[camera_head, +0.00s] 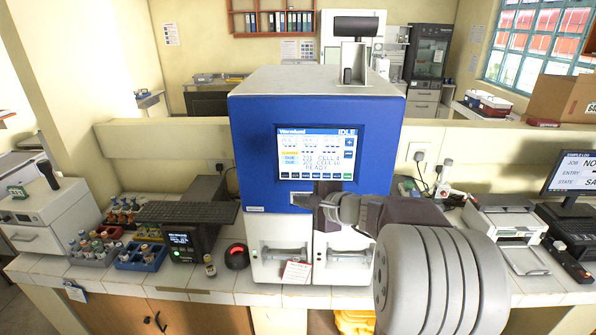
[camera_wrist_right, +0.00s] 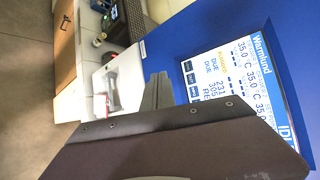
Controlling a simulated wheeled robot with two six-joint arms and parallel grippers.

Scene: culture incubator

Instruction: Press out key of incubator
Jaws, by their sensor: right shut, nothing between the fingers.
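The incubator (camera_head: 250,160) is a blue and white cabinet on the tiled bench, with a lit touch screen (camera_head: 315,145) marked "Warmlund" and "IDLE". A row of small keys (camera_head: 318,176) runs along the screen's lower edge; their labels are too small to read, so I cannot tell which is the out key. My right gripper (camera_head: 303,201) is shut and empty, just below the screen's lower edge in the head view. In the right wrist view, the fingers (camera_wrist_right: 158,92) point past the screen (camera_wrist_right: 245,75), whose left part shows sideways. Contact with the panel is not visible. My left gripper is out of view.
Two white doors with handles (camera_head: 285,252) are below the blue front, with a hanging tag (camera_head: 297,271). A keyboard (camera_head: 187,212), a small black display unit (camera_head: 182,240) and vial racks (camera_head: 142,256) stand to the left. A printer (camera_head: 507,218) and monitor (camera_head: 571,180) are at right.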

